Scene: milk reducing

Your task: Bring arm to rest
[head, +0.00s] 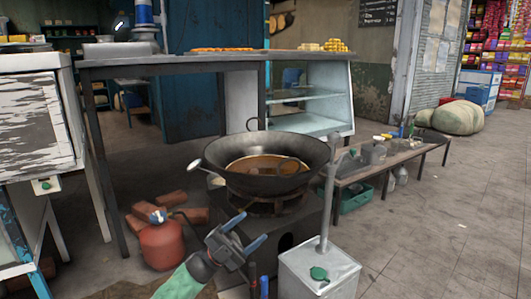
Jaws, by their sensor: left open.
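My left gripper (243,234) is in the lower middle of the head view, at the end of an arm with a green section. Its two blue-tipped fingers are spread apart, with nothing between them. It is in front of the stove (289,236), below a large dark wok (266,190) that holds brown liquid. A ladle or spatula (288,167) rests in the wok. My right gripper is not in view.
A white box (318,272) with a metal post stands to the right. A long table (180,64) is behind.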

